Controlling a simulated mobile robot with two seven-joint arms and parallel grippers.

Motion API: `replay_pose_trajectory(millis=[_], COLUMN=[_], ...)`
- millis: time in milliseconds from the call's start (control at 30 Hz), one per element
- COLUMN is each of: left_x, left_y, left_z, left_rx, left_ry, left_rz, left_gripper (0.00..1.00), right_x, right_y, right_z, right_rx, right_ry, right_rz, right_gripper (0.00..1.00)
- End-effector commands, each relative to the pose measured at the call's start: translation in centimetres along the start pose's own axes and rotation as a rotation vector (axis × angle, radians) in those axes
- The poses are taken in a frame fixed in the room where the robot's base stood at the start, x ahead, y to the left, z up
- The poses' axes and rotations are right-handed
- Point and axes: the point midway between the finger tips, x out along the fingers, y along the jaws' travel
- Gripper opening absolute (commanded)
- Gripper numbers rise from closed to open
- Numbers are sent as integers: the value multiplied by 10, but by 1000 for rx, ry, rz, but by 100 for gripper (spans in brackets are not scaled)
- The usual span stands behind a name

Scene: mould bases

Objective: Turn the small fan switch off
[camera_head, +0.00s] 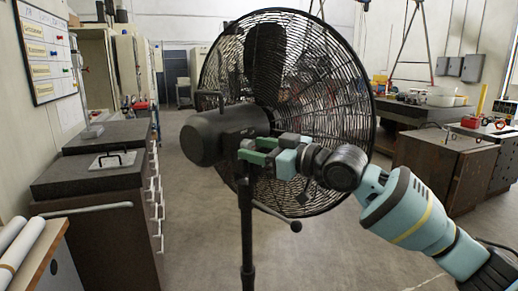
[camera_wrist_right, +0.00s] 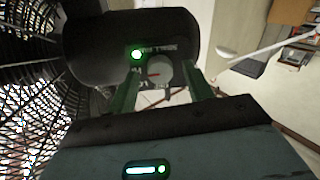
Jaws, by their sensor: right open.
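The black pedestal fan (camera_head: 205,138) stands in the middle of the head view, its round cage turned away to the right. A green light (camera_wrist_right: 136,54) glows beside the knob. The knob is hidden in the head view. My left gripper is not in view.
A dark drawer cabinet (camera_head: 97,212) with a grey plate on top stands at the left. A wooden workbench (camera_head: 440,165) stands at the right. White rolls (camera_head: 22,245) lie at the lower left. The floor between is clear around the fan's pole (camera_head: 246,235).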

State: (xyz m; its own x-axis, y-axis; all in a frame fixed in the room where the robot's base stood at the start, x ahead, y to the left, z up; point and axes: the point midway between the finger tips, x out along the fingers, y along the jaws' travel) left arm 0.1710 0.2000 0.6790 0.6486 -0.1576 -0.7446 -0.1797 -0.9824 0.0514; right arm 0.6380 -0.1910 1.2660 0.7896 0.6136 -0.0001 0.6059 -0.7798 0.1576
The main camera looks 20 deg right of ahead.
Motion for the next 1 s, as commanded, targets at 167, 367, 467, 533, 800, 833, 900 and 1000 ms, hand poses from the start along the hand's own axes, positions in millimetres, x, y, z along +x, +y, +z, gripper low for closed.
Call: replay_pose_trajectory(millis=[167,367,467,533,800,833,900,1000], left_x=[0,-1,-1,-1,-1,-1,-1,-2], left_y=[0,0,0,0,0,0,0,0], left_z=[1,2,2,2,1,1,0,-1], left_rx=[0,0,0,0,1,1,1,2], left_ry=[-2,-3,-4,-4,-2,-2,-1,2], left_rz=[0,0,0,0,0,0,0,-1], left_gripper=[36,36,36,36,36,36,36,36], right_x=[1,0,0,0,0,0,0,0], right_y=[0,0,0,0,0,0,0,0], right_z=[0,0,0,0,0,0,0,-1], right_rx=[0,0,0,0,-20,-28,-53,-106], right_ry=[0,0,0,0,-1,-2,-3,-7], right_rz=[0,0,0,0,0,0,-1,-1], right_gripper=[51,32,19,9,7,7,7,7])
